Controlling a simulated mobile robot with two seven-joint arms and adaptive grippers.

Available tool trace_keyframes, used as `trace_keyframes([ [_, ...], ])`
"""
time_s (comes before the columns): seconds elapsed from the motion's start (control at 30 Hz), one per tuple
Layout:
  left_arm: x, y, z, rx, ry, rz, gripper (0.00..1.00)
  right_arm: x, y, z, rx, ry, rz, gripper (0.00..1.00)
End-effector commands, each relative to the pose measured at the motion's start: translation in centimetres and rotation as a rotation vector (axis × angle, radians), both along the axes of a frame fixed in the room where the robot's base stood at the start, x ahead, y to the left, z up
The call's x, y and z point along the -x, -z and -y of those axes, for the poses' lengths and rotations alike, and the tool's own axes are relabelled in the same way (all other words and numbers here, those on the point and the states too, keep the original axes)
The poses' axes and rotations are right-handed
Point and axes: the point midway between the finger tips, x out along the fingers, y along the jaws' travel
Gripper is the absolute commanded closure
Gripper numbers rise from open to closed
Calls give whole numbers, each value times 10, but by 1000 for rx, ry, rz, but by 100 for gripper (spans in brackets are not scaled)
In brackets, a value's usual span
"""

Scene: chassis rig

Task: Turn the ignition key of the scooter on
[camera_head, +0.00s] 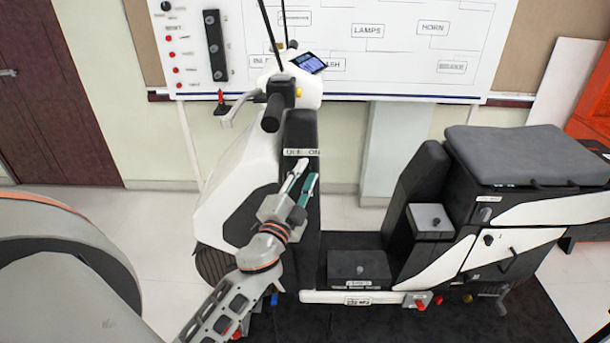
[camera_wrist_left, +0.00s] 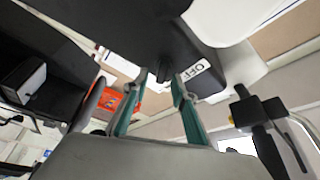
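The white and black scooter (camera_head: 235,190) stands side-on in the head view. Its OFF/ON label (camera_head: 301,153) is on the dark front column, below the handlebar. My left gripper (camera_head: 303,178) is at that column just under the label, its teal fingers pointing up at it. In the left wrist view, a small dark key-like piece (camera_wrist_left: 165,71) sticks out of the black housing, beside the OFF label (camera_wrist_left: 195,71). The left fingertips (camera_wrist_left: 161,80) stand apart on either side of it, with small gaps visible. In the head view the gripper hides the key. My right gripper is not in view.
The handlebar grip (camera_head: 272,112) and the display (camera_head: 309,62) are above the gripper. The grey seat (camera_head: 525,155) is at the right, and a small box (camera_head: 358,268) sits on the footboard. A labelled white board (camera_head: 400,60) hangs behind.

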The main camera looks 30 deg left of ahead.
Motion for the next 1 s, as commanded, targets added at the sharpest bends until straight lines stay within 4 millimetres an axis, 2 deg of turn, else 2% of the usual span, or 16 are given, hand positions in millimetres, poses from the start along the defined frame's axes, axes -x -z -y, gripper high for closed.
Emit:
trace_keyframes([
  [0.27, 6, 2, 1, 2, 0, -1, 74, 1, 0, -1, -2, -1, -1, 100],
  [0.7, 65, 13, 13, 3, -1, -1, 74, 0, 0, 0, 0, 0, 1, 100],
  [1.0, 72, 14, 15, 0, 0, 1, 74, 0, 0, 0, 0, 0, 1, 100],
])
